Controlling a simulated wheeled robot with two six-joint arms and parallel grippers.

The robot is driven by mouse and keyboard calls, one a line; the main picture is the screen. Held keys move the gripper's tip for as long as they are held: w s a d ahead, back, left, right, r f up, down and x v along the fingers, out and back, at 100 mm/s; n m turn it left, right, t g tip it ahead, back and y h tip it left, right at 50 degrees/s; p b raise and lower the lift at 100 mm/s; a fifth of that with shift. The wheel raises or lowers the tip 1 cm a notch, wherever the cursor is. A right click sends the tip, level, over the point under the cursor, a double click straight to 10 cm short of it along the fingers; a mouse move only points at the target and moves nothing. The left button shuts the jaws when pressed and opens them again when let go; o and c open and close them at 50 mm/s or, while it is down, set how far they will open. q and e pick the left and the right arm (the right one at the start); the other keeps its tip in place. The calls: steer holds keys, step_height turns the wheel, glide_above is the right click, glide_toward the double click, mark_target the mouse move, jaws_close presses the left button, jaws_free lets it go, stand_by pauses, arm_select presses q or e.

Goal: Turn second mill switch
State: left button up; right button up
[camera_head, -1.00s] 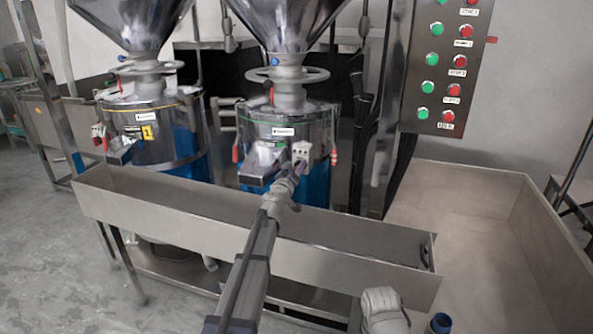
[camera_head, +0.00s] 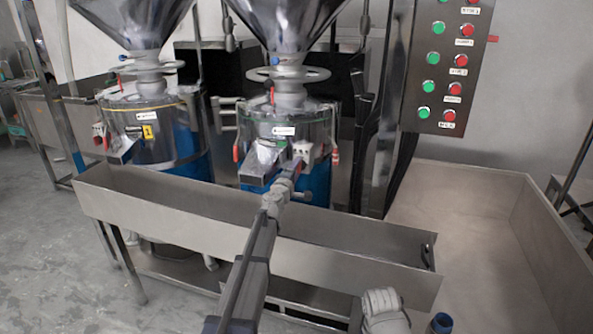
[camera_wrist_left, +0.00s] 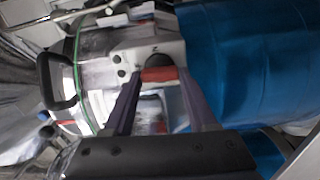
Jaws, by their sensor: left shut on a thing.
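The second mill (camera_head: 262,128) is the right-hand steel and blue machine in the head view. Its pale switch box (camera_head: 302,149) sits on the front, right of the metal spout. In the wrist view the switch box (camera_wrist_left: 120,62) shows a dark round part and a red part between my fingers. My left gripper (camera_head: 297,171) reaches up to the box from below. In the wrist view the left gripper (camera_wrist_left: 160,90) has its two purple fingers on either side of the switch, shut on it. The exact finger contact is partly hidden.
A long steel trough (camera_head: 180,212) runs in front of both mills, beneath my left arm. The first mill (camera_head: 155,130) stands at left. A panel of green and red buttons (camera_head: 447,70) hangs at upper right, above a large open bin (camera_head: 470,220).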

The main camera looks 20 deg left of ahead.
arm_select(q)
steer(key=shift+n, duration=0.5)
steer(key=o, duration=1.4)
steer(key=shift+c, duration=0.2)
steer(key=shift+s, duration=0.1)
steer(key=s, duration=0.7)
steer(key=shift+s+a, duration=0.15)
steer(key=shift+s, duration=0.15)
